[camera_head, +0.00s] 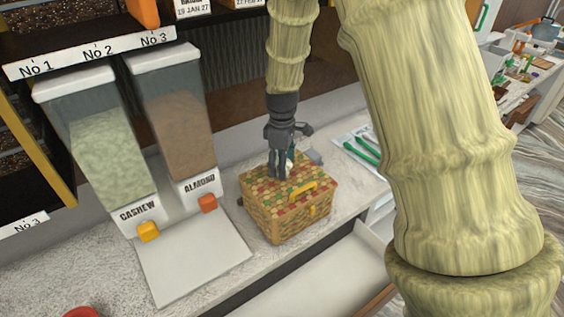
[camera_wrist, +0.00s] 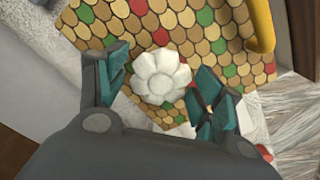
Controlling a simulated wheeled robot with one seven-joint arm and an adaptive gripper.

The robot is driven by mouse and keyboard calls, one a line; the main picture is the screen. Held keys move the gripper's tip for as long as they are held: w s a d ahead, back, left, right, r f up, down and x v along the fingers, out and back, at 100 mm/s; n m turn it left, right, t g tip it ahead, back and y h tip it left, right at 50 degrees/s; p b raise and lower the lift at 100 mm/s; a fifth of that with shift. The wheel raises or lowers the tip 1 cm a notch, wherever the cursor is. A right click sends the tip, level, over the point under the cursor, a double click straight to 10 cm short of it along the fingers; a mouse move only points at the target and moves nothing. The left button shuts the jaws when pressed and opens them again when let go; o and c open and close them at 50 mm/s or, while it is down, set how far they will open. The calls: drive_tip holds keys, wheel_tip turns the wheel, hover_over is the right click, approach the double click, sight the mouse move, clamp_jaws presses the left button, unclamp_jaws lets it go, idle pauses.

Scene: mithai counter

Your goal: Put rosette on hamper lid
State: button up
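The hamper (camera_head: 287,228) is a woven box with a closed lid (camera_head: 258,186) in a red, green and tan scale pattern and a yellow handle (camera_head: 303,190). The white flower-shaped rosette (camera_wrist: 162,76) lies over the patterned lid (camera_wrist: 200,30) in the wrist view. My gripper (camera_wrist: 162,85) is over the lid, pointing down, with its teal-padded fingers on either side of the rosette. The fingers look spread apart; any contact with the rosette is hard to make out. In the head view my gripper (camera_head: 281,172) largely hides the rosette.
The cashew dispenser (camera_head: 110,150) and almond dispenser (camera_head: 180,125) stand left of the hamper, with a white tray (camera_head: 195,265) in front. Green-handled utensils (camera_head: 360,150) lie to the right. The counter's front edge runs close to the hamper.

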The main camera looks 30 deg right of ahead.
drive_tip(key=shift+r, duration=0.25)
drive_tip(key=shift+r+b, duration=1.45)
drive_tip(key=shift+r, duration=2.25)
